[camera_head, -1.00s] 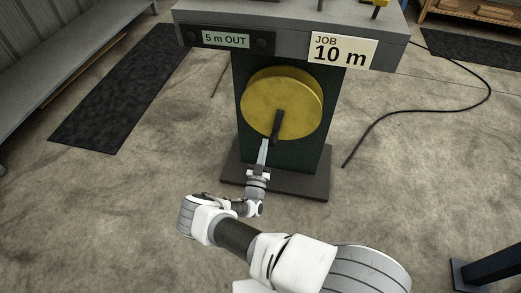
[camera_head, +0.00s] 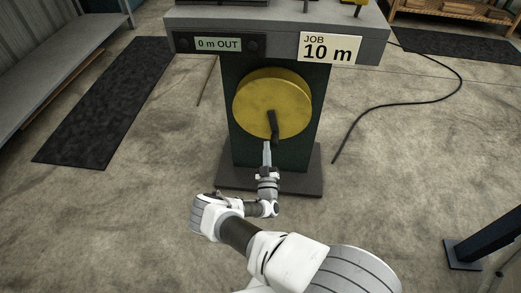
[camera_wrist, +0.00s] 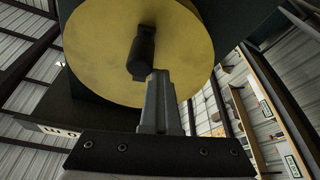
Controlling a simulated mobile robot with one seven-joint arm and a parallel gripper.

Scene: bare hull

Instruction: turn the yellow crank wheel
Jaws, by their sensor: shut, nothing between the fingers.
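The yellow crank wheel (camera_head: 260,95) is a thick disc on the front of a dark green stand (camera_head: 240,150). It fills the upper middle of the wrist view (camera_wrist: 95,50). Its black handle (camera_head: 273,124) sticks out from the lower part of the wheel; it also shows in the wrist view (camera_wrist: 142,52). My gripper (camera_head: 267,146) is shut and empty, just below the handle. In the wrist view its fingertips (camera_wrist: 159,76) meet the handle's lower end in the picture; I cannot tell whether they touch it.
A display (camera_head: 218,44) above the wheel reads "0 m OUT". A sign (camera_head: 330,48) beside it reads "JOB 10 m". The stand has a dark base plate (camera_head: 305,182). A black cable (camera_head: 400,103) lies on the floor at right. A dark mat (camera_head: 105,105) lies at left.

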